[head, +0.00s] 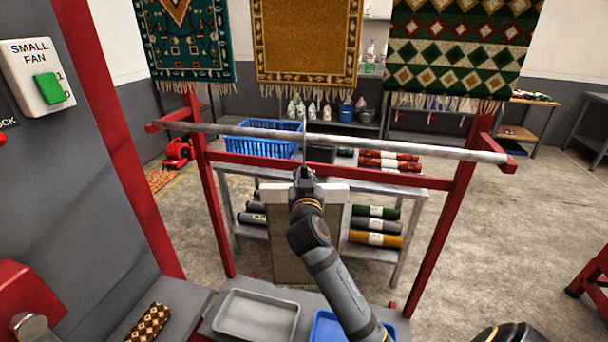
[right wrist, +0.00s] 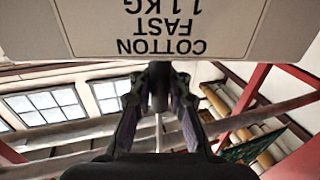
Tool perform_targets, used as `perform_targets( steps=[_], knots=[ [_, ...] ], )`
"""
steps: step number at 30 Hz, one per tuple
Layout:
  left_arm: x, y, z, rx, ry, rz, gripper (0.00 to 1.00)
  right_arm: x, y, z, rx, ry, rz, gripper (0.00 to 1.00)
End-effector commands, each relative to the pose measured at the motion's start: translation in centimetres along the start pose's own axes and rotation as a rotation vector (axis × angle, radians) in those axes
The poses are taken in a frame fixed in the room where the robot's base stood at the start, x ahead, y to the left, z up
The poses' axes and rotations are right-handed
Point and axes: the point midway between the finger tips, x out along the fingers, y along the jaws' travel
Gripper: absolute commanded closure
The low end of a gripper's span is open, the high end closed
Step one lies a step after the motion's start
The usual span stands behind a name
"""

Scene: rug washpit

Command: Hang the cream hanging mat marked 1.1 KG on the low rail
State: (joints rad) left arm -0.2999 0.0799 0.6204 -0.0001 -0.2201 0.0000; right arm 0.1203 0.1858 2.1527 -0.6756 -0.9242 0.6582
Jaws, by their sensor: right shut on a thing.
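The cream mat (head: 290,262) hangs below my right gripper (head: 306,176), with a pale bar (head: 328,196) along its top. My right gripper is shut on the mat at the middle of its top. In the right wrist view, the mat's label (right wrist: 165,28) reads COTTON FAST 1.1 KG upside down, above the gripper (right wrist: 158,85). The low rail (head: 400,145) is a grey bar across a red frame. In the head view, the gripper and the mat's top appear just below the rail; their distance in depth is unclear. My left gripper is not in view.
The red frame's posts (head: 440,235) stand at both sides. Behind is a shelf table (head: 405,180) with rolled rugs and a blue basket (head: 240,145). Patterned rugs hang at the back. A grey tray (head: 256,315) and a blue tray (head: 328,326) lie in front.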

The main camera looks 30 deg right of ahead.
Motion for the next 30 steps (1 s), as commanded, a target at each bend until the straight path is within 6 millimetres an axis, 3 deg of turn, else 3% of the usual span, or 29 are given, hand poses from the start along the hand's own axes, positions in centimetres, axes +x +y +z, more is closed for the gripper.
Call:
perform_targets(
  steps=[16,24,25,30],
  knots=[
    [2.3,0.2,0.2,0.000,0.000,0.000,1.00,0.0,0.0,2.5,0.000,0.004,0.000,1.00],
    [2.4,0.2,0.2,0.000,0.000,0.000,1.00,0.0,0.0,2.5,0.000,0.004,0.000,1.00],
    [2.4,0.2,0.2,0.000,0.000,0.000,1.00,0.0,0.0,2.5,0.000,0.004,0.000,0.86],
    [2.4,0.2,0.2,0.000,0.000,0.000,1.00,0.0,0.0,2.5,0.000,0.003,0.000,0.63]
  ],
)
